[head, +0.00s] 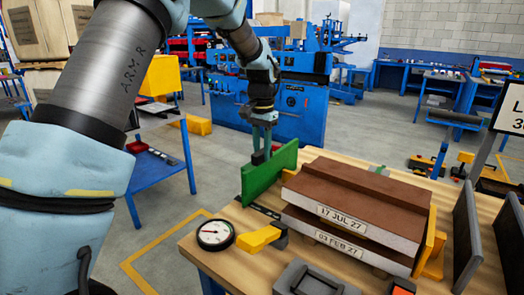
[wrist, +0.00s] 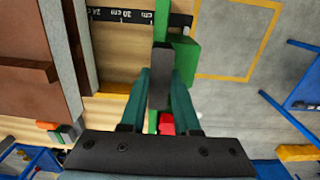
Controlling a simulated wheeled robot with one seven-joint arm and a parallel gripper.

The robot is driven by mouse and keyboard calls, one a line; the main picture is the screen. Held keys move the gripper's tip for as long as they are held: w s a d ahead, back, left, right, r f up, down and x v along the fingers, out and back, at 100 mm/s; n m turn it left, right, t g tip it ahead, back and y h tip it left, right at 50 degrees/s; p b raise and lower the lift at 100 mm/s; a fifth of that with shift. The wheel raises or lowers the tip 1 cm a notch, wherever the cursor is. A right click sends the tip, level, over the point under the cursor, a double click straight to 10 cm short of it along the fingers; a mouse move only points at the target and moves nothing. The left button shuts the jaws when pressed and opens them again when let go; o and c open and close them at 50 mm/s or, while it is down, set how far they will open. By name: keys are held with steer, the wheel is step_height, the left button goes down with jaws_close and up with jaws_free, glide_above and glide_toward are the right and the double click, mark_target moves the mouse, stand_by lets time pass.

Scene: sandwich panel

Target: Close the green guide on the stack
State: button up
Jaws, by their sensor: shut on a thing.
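The green guide (head: 268,178) is an upright plate on the wooden table, left of the stack. My gripper (head: 262,140) is above it, shut on its dark grey handle (head: 257,158). In the wrist view the handle (wrist: 159,78) is between my gripper's fingers (wrist: 162,90), with the guide (wrist: 182,75) showing beside it. The stack (head: 350,215) has brown-topped panels with grey-white edges, labelled "17 JUL 27" above and "03 FEB 27" below. In the wrist view a gap of bare wood lies between the stack (wrist: 35,60) and the guide.
A black ruler strip (wrist: 118,15) crosses the gap. A round gauge (head: 214,234) and a yellow clamp-like piece (head: 260,238) are at the table's near left. Yellow stops (head: 436,262) stand right of the stack, with dark upright plates (head: 467,238) farther right. A small red thing (wrist: 166,123) shows below the fingers.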

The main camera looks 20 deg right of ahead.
jaws_close()
stand_by(0.9)
